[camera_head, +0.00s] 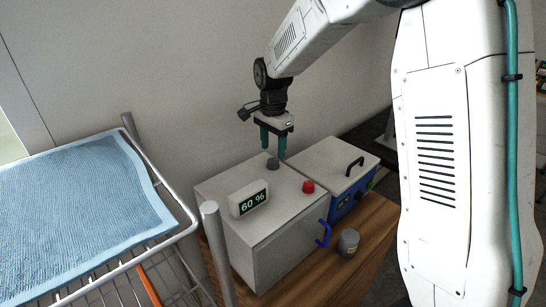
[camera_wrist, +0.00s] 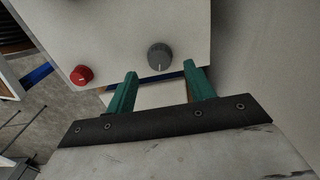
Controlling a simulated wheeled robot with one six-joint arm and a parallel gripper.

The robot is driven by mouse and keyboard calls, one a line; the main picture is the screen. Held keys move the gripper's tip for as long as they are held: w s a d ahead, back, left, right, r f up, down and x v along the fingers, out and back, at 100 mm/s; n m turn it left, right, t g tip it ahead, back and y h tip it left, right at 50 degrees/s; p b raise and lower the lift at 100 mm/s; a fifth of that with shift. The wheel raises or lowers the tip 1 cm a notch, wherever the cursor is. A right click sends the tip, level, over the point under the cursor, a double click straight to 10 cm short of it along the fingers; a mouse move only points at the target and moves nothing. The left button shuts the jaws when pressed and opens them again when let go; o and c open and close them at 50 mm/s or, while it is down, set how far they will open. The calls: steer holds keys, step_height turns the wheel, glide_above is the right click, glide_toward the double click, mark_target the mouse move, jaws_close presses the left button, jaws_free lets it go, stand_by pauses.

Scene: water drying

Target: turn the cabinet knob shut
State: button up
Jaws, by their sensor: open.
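The cabinet (camera_head: 283,241) is a pale grey box on a wooden table, with a blue handle (camera_head: 324,234) on its front door. Its dark grey round knob (camera_head: 273,164) is on the top near the back. In the wrist view the knob (camera_wrist: 160,56) shows a white mark pointing toward the bottom of the picture. My gripper (camera_head: 273,153) points down above the knob, its two green fingers apart. In the wrist view my gripper (camera_wrist: 160,76) has the knob between and just beyond the fingertips. I cannot tell whether either finger touches it.
A box with a black handle and blue front (camera_head: 340,168) stands at right. A grey cylinder (camera_head: 348,243) is in front on the wooden table (camera_head: 372,235). A wire rack holds a blue towel (camera_head: 80,195) at left.

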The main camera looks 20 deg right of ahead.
mark_target(273, 160)
steer(key=shift+f, duration=2.05)
steer(key=c, duration=1)
steer(key=shift+o, duration=0.2)
